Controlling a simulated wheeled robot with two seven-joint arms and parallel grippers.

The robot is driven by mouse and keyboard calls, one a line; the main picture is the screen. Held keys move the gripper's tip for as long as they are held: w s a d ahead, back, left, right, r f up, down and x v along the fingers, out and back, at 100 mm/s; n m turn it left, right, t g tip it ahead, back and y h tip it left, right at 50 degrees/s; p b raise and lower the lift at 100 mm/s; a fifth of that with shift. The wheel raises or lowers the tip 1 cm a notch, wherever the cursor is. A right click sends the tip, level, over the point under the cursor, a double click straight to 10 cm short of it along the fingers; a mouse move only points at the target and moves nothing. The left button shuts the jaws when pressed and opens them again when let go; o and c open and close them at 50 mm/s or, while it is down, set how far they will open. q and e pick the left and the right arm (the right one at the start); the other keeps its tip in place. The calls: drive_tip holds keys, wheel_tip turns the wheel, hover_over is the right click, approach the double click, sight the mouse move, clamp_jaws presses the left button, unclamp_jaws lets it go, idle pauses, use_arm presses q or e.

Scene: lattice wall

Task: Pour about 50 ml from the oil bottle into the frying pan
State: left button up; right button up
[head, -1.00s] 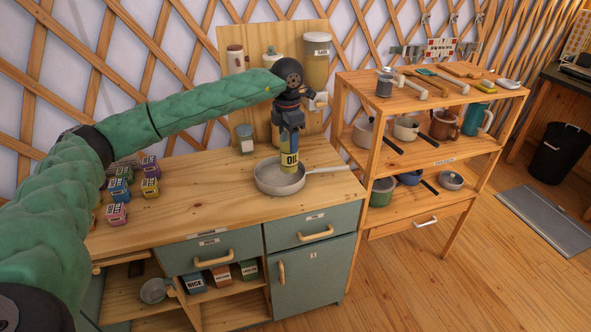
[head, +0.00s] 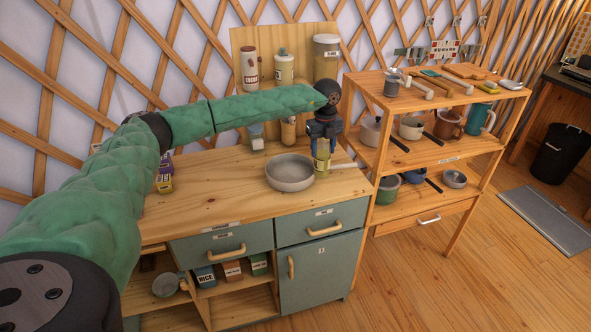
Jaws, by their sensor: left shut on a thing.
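The grey frying pan (head: 290,183) sits on the wooden counter, its pale handle pointing right toward the shelf. My left gripper (head: 322,143) points down and is shut on the yellow oil bottle (head: 322,163). The bottle looks upright, just right of the pan's bowl, and hides part of the handle. I cannot tell whether the bottle touches the counter or hangs above it. The pan's inside looks plain grey where it shows. My right gripper is not in view.
A wooden shelf unit (head: 440,160) with pots and mugs stands close on the right. Labelled jars (head: 284,67) stand on a rack behind the pan. Small packets (head: 164,182) lie at left, partly behind my arm. The counter (head: 215,190) is clear left of the pan.

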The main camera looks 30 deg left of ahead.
use_arm(q)
drive_tip(key=shift+w+d+n, duration=0.1)
drive_tip(key=shift+w+n, duration=0.05)
drive_tip(key=shift+n, duration=0.65)
drive_tip(key=n, duration=0.3)
drive_tip(key=shift+w+d+n, duration=0.15)
drive_tip(key=shift+w+n, duration=0.15)
drive_tip(key=shift+n, duration=1.4)
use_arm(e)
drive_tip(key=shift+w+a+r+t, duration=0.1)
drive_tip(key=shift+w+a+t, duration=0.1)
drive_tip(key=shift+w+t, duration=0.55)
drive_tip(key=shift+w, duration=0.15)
use_arm(q)
drive_tip(key=o, duration=0.4)
drive_tip(key=c, duration=0.3)
